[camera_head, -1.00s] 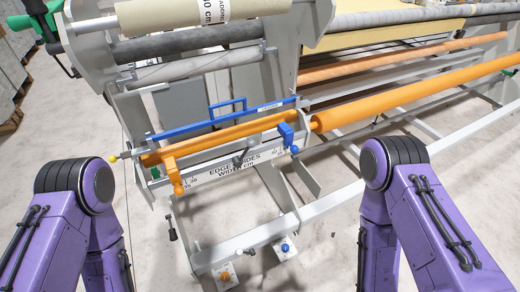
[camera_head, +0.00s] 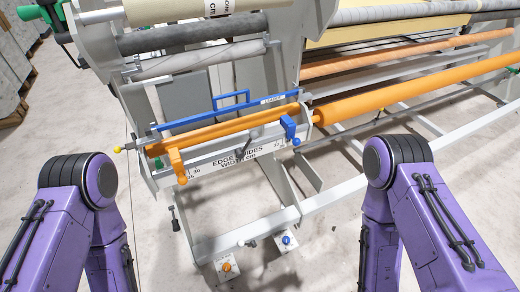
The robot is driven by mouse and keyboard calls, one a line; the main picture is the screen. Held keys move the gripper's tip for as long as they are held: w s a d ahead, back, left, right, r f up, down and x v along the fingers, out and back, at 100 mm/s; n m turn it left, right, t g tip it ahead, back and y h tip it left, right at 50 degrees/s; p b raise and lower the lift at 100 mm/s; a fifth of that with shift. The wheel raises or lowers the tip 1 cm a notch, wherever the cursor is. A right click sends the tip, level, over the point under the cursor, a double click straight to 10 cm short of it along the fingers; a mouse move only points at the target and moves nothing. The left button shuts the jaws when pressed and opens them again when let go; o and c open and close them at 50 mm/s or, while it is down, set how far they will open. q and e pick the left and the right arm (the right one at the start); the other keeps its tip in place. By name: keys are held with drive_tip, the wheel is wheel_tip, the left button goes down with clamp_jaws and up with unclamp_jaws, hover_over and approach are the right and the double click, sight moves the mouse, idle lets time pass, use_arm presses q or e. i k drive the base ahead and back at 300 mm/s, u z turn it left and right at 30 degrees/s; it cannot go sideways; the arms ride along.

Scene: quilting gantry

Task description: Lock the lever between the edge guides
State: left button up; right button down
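The lever (camera_head: 243,152) is a small dark grey handle on the ruled bar, between the two edge guides. It is small in view, and I cannot tell whether it is locked. The orange edge guide (camera_head: 177,164) hangs toward the left end of the bar. The blue edge guide (camera_head: 289,128) sits at the right end. A white label reading "EDGE GUIDES WIDTH cm" (camera_head: 235,157) runs along the bar between them. Both my purple arms stand at the lower left and lower right. Neither gripper is in view, and neither arm visibly touches the bar.
A blue bar with a raised handle (camera_head: 232,98) and an orange roller (camera_head: 225,128) lie just behind the guides. A long orange roller (camera_head: 420,88) extends right. Below are a grey frame rail (camera_head: 320,207) and orange and blue floor knobs (camera_head: 226,267). The floor in front is open.

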sight(254, 135)
drive_tip(key=k, duration=0.4)
drive_tip(key=z, duration=0.8)
drive_tip(key=i, duration=0.7)
drive_tip(key=u, duration=0.85)
